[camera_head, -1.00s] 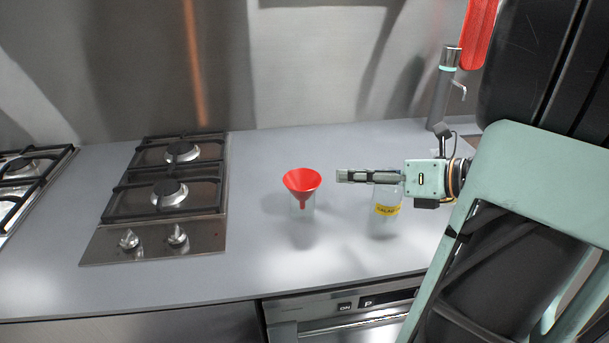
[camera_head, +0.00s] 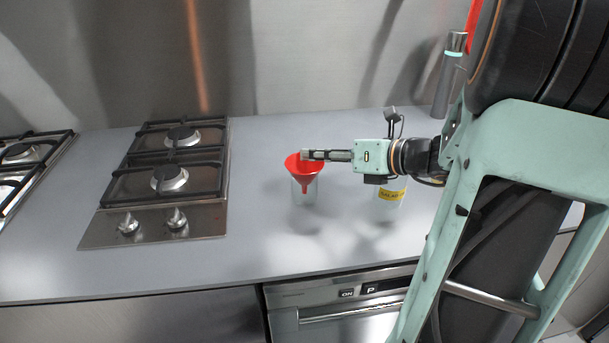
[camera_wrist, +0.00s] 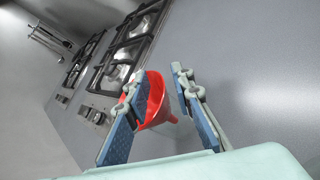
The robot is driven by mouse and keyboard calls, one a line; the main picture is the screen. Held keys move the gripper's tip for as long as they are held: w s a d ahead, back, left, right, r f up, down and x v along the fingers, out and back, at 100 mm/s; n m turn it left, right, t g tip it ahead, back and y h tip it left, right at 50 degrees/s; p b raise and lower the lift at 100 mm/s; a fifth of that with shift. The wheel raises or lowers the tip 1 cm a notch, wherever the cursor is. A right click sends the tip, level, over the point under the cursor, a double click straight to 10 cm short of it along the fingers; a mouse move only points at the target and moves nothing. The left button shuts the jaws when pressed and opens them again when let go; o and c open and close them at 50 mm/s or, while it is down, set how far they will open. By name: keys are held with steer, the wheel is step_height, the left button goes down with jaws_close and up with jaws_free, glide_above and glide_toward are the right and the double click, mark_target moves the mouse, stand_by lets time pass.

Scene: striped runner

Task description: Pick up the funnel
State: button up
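A red funnel (camera_head: 305,172) sits mouth up in a clear glass (camera_head: 304,190) on the grey counter, its spout inside the glass. My gripper (camera_head: 306,155) is at the funnel's rim in the head view, overlapping its upper right part. In the wrist view the gripper (camera_wrist: 150,105) is open, its two fingers apart. The red funnel (camera_wrist: 156,100) shows between them, closer to the left finger, which hides part of it. I cannot tell whether a finger touches the funnel.
A clear jar with a yellow label (camera_head: 391,194) stands under my wrist to the right. A gas hob (camera_head: 205,225) is to the left, with another (camera_head: 12,190) at the far left. The counter (camera_head: 260,250) in front of the funnel is clear.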

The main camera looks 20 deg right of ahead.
jaws_close()
stand_by(0.4)
